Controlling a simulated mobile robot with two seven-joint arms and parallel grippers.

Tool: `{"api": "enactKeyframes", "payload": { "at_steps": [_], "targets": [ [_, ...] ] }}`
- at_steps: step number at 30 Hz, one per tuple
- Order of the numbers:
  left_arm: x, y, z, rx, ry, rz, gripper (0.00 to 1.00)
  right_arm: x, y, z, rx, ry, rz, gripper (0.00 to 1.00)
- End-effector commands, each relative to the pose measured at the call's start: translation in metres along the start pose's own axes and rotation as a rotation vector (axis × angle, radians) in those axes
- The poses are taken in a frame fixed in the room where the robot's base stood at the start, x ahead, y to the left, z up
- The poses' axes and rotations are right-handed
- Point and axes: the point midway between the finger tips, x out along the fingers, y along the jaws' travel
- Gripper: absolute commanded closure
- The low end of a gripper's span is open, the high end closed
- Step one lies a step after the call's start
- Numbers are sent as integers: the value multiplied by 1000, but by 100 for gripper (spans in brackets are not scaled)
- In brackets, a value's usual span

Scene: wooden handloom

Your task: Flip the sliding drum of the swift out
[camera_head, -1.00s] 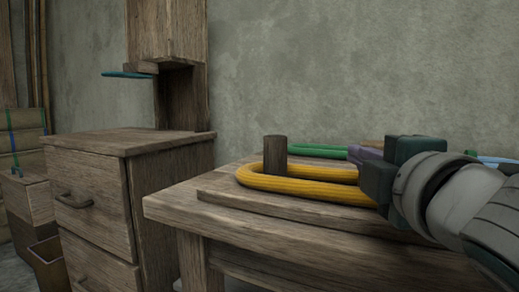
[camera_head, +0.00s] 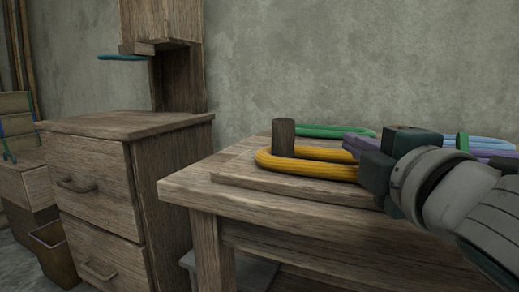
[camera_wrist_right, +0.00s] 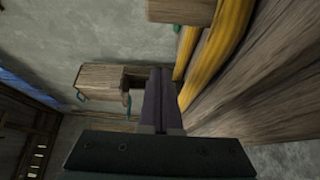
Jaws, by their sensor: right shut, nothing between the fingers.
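I cannot make out a part that is clearly the swift or its sliding drum. A dark wooden peg (camera_head: 283,137) stands upright on the table, with a yellow skein (camera_head: 300,166) looped around its base. My right gripper (camera_head: 352,146) is to the right of the peg, over the table, its purple-grey fingers together and empty. In the right wrist view the fingers (camera_wrist_right: 160,90) lie side by side, left of the yellow skein (camera_wrist_right: 213,45). The gripper body hides part of the skein. My left gripper is out of view.
The wooden table (camera_head: 300,215) fills the right. Green (camera_head: 325,131) and light blue (camera_head: 490,144) skeins lie behind. A wooden bin (camera_head: 52,250) stands on the floor.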

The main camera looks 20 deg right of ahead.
Motion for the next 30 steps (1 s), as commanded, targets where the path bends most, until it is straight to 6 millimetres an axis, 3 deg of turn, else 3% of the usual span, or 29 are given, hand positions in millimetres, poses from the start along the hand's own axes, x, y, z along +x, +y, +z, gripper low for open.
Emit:
{"api": "enactKeyframes", "payload": {
  "at_steps": [6,12,18,30],
  "targets": [
    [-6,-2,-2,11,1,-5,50,-45,-1,1,1,-2,-5,100],
    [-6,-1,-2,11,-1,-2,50,-72,-1,1,0,-2,-2,100],
    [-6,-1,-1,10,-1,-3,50,-83,0,1,0,-1,0,100],
    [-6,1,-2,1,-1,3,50,-83,0,0,-1,-1,1,100]
  ]
}}
